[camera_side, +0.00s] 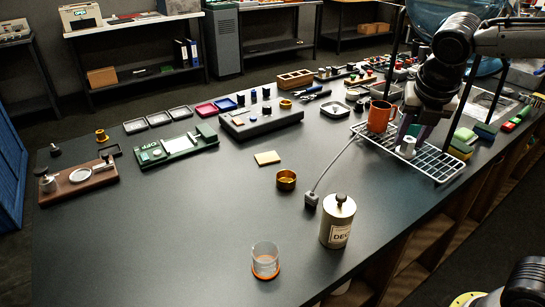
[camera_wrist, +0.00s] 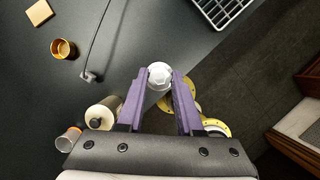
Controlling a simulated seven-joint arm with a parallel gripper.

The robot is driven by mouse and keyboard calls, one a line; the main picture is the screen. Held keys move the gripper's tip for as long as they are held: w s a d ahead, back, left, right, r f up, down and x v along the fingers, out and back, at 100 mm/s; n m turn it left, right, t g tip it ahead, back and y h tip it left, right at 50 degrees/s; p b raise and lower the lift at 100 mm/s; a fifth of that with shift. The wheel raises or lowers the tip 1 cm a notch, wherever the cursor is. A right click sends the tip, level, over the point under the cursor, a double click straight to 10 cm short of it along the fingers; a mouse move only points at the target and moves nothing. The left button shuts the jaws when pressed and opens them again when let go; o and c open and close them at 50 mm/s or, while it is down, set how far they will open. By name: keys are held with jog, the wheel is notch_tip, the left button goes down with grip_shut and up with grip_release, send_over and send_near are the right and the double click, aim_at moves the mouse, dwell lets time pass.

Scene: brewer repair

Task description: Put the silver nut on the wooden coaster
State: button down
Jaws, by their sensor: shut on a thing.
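The silver nut (camera_wrist: 160,76) is held between the two purple fingertips of my gripper (camera_wrist: 160,80) in the wrist view. In the side view my gripper (camera_side: 408,138) is at the right, in front of the wire rack, with the pale nut (camera_side: 407,146) at its tips. The nut appears to be in the air; its exact height is unclear. The wooden coaster (camera_side: 267,158) is a small tan square lying flat and bare near the middle of the dark table. It also shows in the wrist view (camera_wrist: 64,20) at the upper left, well away from my gripper.
A brass cup (camera_side: 286,180) sits near the coaster. A cable with a plug (camera_side: 312,199) lies beside a labelled canister (camera_side: 338,222). A glass (camera_side: 265,260) stands at the front.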

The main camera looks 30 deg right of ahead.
jog(key=w+a+r+n, duration=0.2)
jog(key=w+a+n, duration=0.15)
jog(key=w, duration=0.65)
jog(key=n+t+y, duration=0.1)
jog(key=n+y, duration=0.1)
send_over(266, 154)
jog(key=s, duration=0.3)
jog(key=shift+m, duration=0.25)
jog(key=f, duration=1.4)
jog(key=shift+w+a, duration=0.15)
jog(key=shift+a, duration=0.1)
jog(key=shift+w+a+f, duration=0.1)
jog(key=shift+w+f, duration=0.4)
jog(key=shift+f, duration=1.5)
jog(key=shift+s+f, duration=0.1)
jog(key=shift+f, duration=0.05)
